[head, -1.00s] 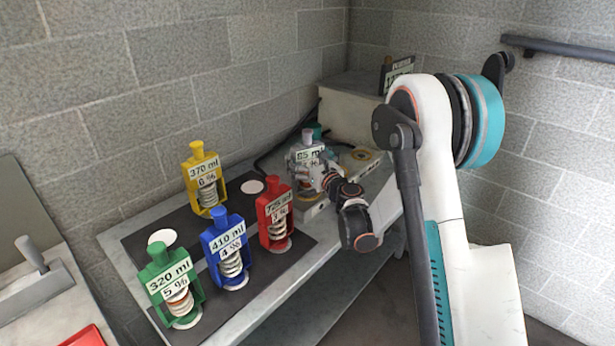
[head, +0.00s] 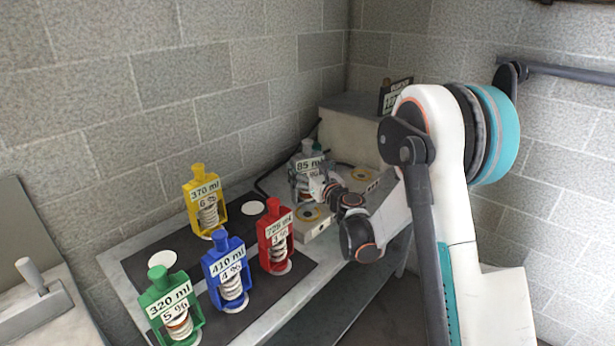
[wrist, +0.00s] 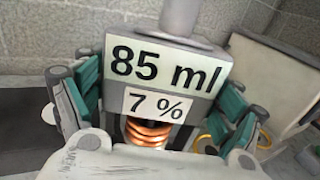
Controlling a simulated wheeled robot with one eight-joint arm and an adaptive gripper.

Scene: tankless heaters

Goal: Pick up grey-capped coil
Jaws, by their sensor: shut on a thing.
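The grey-capped coil (head: 306,166) has a grey frame, a label reading 85 ml and 7 %, and a copper coil inside. It is upright and appears to hang above the pale block (head: 318,228) with round ringed spots. In the wrist view the coil (wrist: 170,70) fills the middle, its cap cut off by the top edge. My gripper (wrist: 160,108) is shut on it, with green-padded fingers on both sides of its frame. In the head view my gripper (head: 318,185) is small and partly merges with the coil.
Yellow (head: 206,205), red (head: 275,238), blue (head: 228,272) and green (head: 170,308) coils stand on a dark mat (head: 135,262) at left. A grey box (head: 350,122) with a dark sign (head: 396,95) stands behind. Block walls close off the back.

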